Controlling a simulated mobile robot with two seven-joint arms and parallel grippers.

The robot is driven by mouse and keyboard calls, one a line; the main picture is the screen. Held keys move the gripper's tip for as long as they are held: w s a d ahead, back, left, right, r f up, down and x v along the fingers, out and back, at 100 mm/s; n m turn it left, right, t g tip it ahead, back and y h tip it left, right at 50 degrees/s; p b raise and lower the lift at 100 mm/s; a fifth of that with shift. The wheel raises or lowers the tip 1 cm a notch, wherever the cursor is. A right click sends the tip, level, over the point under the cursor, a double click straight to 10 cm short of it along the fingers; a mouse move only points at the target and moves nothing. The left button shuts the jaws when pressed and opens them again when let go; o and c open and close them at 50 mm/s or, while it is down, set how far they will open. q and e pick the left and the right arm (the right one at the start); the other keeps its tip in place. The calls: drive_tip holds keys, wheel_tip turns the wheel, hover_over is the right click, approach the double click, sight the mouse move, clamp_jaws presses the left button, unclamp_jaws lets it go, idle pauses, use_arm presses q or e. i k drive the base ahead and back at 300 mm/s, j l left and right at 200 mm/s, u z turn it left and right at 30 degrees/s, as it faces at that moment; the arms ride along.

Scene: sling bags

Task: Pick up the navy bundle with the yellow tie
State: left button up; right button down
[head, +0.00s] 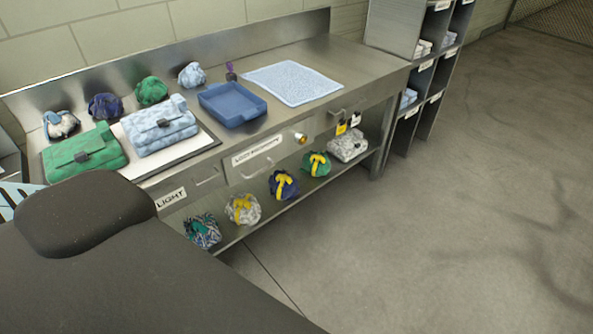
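The navy bundle with the yellow tie (284,186) sits on the lower shelf of the steel bench in the head view, near the shelf's front edge. It stands between a pale patterned bundle with a yellow tie (243,209) on its left and a green bundle with a yellow tie (316,164) on its right. Another dark navy bundle (105,107) sits on the bench top at the back left; no yellow tie shows on it. Neither of my grippers shows. A large dark part of my own body fills the lower left and hides part of the bench.
The steel bench (320,60) holds green and light blue bags (160,140), a blue tray (232,104) and a pale mat (293,82). A dark patterned bundle (202,231) and a grey bag (347,146) share the lower shelf. Open floor (450,230) lies at right.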

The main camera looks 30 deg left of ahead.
sight(283, 183)
drive_tip(key=i+l+u, duration=0.15)
drive_tip(key=i, duration=0.5)
drive_tip(key=i+l+u, duration=0.2)
drive_tip(key=i, duration=0.45)
drive_tip(key=i+l+u, duration=0.15)
drive_tip(key=i+u, duration=0.25)
drive_tip(key=i+l+u, duration=0.2)
drive_tip(key=u, duration=0.25)
drive_tip(key=i+l+u, duration=0.65)
drive_tip(key=l+u, duration=0.2)
drive_tip(key=i+l+u, duration=0.2)
drive_tip(key=l, duration=0.15)
drive_tip(key=l+u, duration=0.25)
drive_tip(key=l, duration=0.15)
